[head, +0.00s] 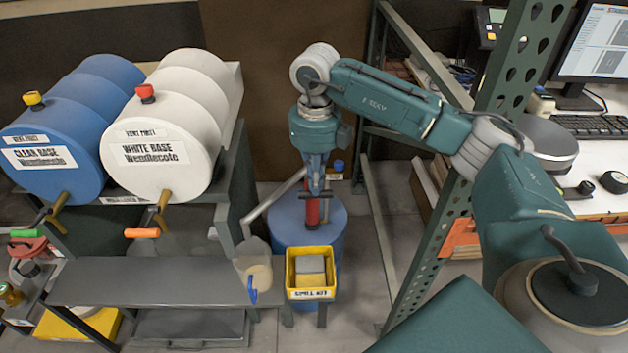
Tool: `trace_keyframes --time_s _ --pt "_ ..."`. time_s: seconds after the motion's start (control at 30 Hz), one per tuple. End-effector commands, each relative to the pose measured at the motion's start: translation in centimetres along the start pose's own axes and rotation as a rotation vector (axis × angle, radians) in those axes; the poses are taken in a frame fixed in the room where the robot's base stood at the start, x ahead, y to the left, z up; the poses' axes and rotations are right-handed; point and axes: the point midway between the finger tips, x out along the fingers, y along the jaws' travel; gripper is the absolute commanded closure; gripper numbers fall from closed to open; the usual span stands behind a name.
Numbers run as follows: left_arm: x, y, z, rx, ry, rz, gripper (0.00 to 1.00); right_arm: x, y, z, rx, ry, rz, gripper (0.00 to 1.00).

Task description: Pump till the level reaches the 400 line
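A blue drum (288,222) stands on the floor in the middle, with a red hand pump (312,212) on top. The pump has a dark crossbar handle (300,197) and a grey spout pipe (272,196) slanting down to the left. A translucent jug (253,255) with a blue handle stands below the pipe's lower end. Pale contents show in it, but its level marks are too small to read. My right gripper (314,190) points down from above and looks closed around the pump handle, with its fingers close together. My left gripper is out of view.
A yellow bin (312,290) with a sponge-like block sits right of the jug. Blue (60,130) and white (165,130) barrels lie on a rack at left above a grey shelf (150,283). A perforated green post (440,225) stands beside my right arm.

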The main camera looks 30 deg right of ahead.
Motion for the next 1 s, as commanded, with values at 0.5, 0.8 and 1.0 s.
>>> trace_keyframes --time_s 0.5,0.8,1.0 --pt "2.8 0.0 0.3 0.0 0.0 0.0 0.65 4.0 -0.1 0.0 0.001 0.0 -0.003 1.0" --pt "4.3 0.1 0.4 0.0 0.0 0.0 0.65 6.1 -0.1 0.0 0.001 0.0 -0.002 1.0" --pt "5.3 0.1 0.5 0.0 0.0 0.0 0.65 7.5 -0.1 0.0 0.001 0.001 -0.002 1.0"
